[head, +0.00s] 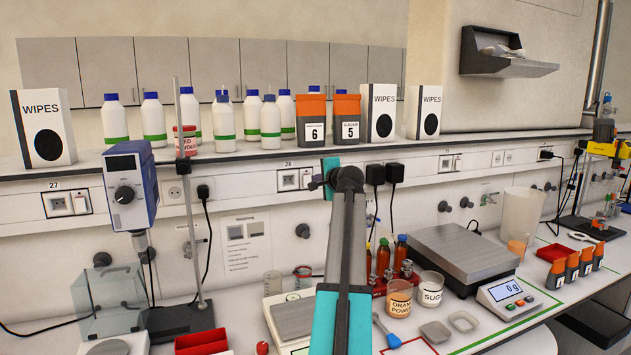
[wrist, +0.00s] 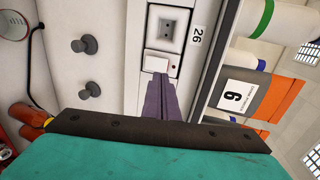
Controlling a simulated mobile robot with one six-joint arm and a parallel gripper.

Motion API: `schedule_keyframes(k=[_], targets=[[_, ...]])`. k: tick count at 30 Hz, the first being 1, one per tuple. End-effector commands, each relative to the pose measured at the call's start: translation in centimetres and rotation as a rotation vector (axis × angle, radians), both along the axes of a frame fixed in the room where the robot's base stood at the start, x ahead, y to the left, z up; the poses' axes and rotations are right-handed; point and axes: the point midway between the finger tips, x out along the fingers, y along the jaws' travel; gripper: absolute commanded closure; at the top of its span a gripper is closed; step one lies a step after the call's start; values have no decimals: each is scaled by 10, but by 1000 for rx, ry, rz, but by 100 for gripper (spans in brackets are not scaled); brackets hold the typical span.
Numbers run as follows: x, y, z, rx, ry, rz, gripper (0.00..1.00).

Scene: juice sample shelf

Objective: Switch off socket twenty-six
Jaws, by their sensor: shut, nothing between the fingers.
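Socket twenty-six (head: 289,180) is on the wall panel under the shelf, with its "26" label above it. In the wrist view the socket (wrist: 167,28) appears turned sideways, with the label beside it. Its white rocker switch (wrist: 156,61) lies next to the outlet, with a small dark reddish spot beside it. My gripper (wrist: 162,78) is shut and empty, its fingertips at the switch's edge; I cannot tell whether they touch it. In the head view my gripper (head: 315,184) is at the socket's right side and partly hides the switch end.
Socket 27 (head: 67,202) is further left on the same panel. Black plugs (head: 385,173) sit just right of my gripper. The shelf above holds bottles, WIPES boxes (head: 378,112) and orange-topped packs (head: 346,118). Below are a balance (head: 465,253), small bottles and cups.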

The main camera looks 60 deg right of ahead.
Motion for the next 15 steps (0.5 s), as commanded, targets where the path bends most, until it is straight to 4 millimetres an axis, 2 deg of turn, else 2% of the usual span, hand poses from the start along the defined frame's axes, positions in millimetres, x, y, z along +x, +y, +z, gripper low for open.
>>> schedule_keyframes(k=[15], targets=[[-49,43,29,-1,0,1,100]])
